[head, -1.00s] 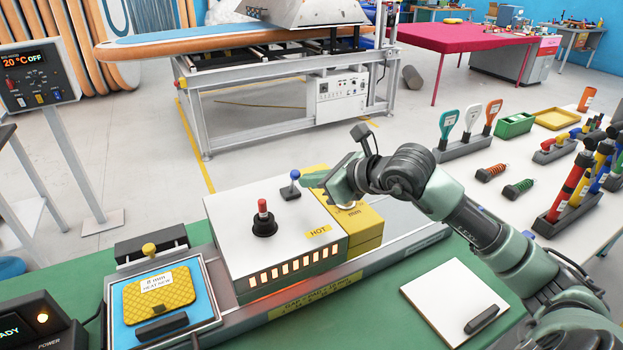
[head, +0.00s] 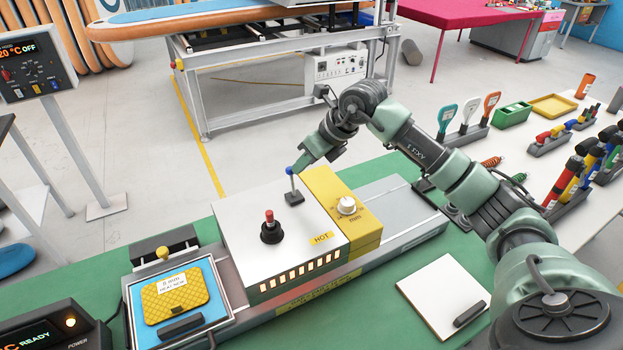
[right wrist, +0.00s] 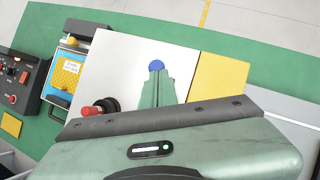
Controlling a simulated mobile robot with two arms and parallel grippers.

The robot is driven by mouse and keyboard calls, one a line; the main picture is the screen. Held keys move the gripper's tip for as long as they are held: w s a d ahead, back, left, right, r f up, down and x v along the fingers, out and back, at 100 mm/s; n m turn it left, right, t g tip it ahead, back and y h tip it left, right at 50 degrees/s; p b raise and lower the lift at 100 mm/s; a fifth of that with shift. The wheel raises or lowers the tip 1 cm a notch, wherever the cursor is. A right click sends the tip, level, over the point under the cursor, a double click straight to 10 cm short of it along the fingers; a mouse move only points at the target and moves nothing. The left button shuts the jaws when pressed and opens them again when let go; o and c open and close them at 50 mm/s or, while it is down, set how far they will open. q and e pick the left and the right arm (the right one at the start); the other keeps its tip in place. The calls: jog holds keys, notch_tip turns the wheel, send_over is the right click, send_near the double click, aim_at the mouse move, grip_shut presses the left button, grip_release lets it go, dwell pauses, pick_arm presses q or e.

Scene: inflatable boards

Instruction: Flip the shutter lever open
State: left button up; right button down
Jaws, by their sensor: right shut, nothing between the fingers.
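A lever with a blue ball knob (head: 289,170) stands on a small dark base at the back of the white box (head: 245,205). It leans slightly left in the head view. A second, shorter lever with a red knob (head: 269,217) stands nearer the front. No readable label tells which is the shutter lever. My right gripper (head: 298,168) is shut and empty, its tips right against or just beside the blue knob. In the right wrist view the shut fingertips (right wrist: 156,78) point at the blue knob (right wrist: 156,66); contact cannot be told for sure. My left gripper is out of view.
The box front glows, with a "HOT" label (head: 322,238). A blue tray with a yellow pad (head: 175,297) sits at left. A white board (head: 445,290) lies at right on green tabletop.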

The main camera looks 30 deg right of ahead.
jog(key=shift+f, duration=0.15)
notch_tip(320, 180, up, 2)
jog(key=shift+s+p, duration=0.1)
jog(key=shift+p, duration=0.4)
jog(key=shift+d, duration=0.1)
